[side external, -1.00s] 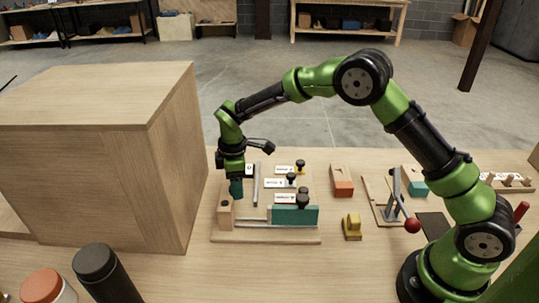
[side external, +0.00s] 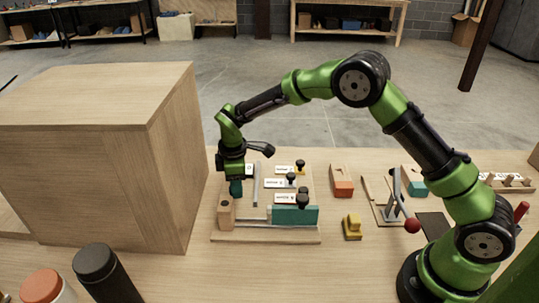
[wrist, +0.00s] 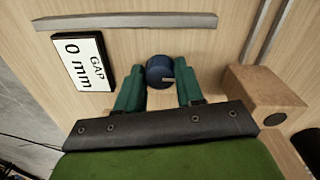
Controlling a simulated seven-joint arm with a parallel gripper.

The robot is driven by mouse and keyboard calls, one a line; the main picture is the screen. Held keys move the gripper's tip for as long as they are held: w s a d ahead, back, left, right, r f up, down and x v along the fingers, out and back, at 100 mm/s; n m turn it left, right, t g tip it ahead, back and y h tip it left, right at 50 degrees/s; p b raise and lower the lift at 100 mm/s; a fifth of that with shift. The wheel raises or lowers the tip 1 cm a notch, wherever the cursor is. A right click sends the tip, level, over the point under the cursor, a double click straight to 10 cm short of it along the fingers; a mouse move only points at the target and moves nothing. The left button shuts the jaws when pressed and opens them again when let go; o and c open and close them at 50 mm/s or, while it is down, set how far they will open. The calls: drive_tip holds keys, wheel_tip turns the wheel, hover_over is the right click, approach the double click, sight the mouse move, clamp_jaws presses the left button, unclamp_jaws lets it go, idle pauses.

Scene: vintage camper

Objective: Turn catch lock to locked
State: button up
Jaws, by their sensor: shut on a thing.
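My gripper (wrist: 160,88) points down over the wooden board (side external: 265,240), with its two green fingers around a round dark blue knob (wrist: 160,68) in the wrist view. The gripper is shut on this knob, which has a small light pointer mark. In the side view my gripper (side external: 236,187) stands behind a wooden block, and the knob is hidden there. Which marking the pointer lines up with cannot be told. A white label reading "GAP 0 mm" (wrist: 83,60) lies left of the knob in the wrist view.
The wooden block (wrist: 265,100) is close to the right finger. A teal block (side external: 293,215) and several black knobs with labels sit on the board. A large wooden box (side external: 90,150) stands left. A yellow piece (side external: 352,227) and a red-ball lever (side external: 411,225) are to the right.

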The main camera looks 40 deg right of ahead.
drive_tip(key=m, duration=0.4)
drive_tip(key=shift+m, duration=0.3)
drive_tip(key=m, duration=0.4)
drive_tip(key=shift+a+m, duration=0.1)
drive_tip(key=shift+m, duration=0.2)
drive_tip(key=m, duration=0.4)
drive_tip(key=shift+g, duration=0.3)
drive_tip(key=shift+a+m, duration=0.1)
drive_tip(key=shift+m, duration=2.1)
drive_tip(key=o, duration=1)
drive_tip(key=shift+w, duration=0.1)
drive_tip(key=shift+o, duration=0.2)
drive_tip(key=shift+r, duration=0.1)
